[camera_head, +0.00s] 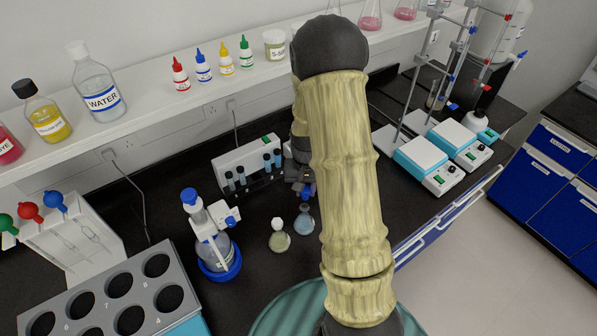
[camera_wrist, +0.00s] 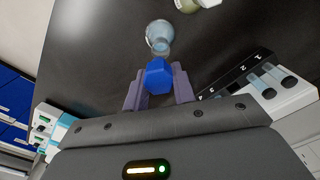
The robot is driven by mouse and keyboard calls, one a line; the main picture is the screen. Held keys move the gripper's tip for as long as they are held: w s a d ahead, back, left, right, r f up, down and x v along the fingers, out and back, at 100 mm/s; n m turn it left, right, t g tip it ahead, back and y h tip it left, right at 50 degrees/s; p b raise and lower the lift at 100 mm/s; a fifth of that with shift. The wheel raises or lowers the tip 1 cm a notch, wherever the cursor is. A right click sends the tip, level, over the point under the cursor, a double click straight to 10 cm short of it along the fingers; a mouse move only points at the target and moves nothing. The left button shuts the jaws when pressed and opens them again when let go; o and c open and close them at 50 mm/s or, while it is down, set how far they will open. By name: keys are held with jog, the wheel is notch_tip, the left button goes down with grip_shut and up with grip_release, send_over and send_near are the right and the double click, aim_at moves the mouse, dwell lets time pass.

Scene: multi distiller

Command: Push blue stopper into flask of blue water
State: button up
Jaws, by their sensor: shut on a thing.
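The blue stopper (camera_wrist: 158,75) is a faceted blue cap held between the two fingers of my gripper (camera_wrist: 159,88). In the head view the stopper (camera_head: 307,191) shows just below my gripper (camera_head: 299,184), partly hidden by it. The flask of blue water (camera_head: 304,222) stands upright on the black bench right under the stopper. In the wrist view the flask (camera_wrist: 160,35) lies just beyond the stopper, its neck close to the stopper's edge. I cannot tell whether stopper and neck touch.
A flask of pale yellow-green liquid with a white stopper (camera_head: 279,237) stands close left of the blue flask. A vial rack (camera_head: 247,170) is behind. A blue-based bottle dispenser (camera_head: 217,240) stands left. Two hotplate stirrers (camera_head: 424,165) are at right. The shelf (camera_head: 150,106) runs behind.

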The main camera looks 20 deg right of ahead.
aim_at(304, 198)
jog(key=shift+w+d+r, duration=0.1)
jog(key=shift+w+r, duration=0.05)
jog(key=shift+w, duration=0.25)
jog(key=shift+s+r, duration=0.1)
jog(key=shift+s, duration=0.1)
jog(key=shift+f+b, duration=1.95)
jog(key=shift+f, duration=0.85)
jog(key=shift+w, duration=0.15)
jog(key=shift+s, duration=0.2)
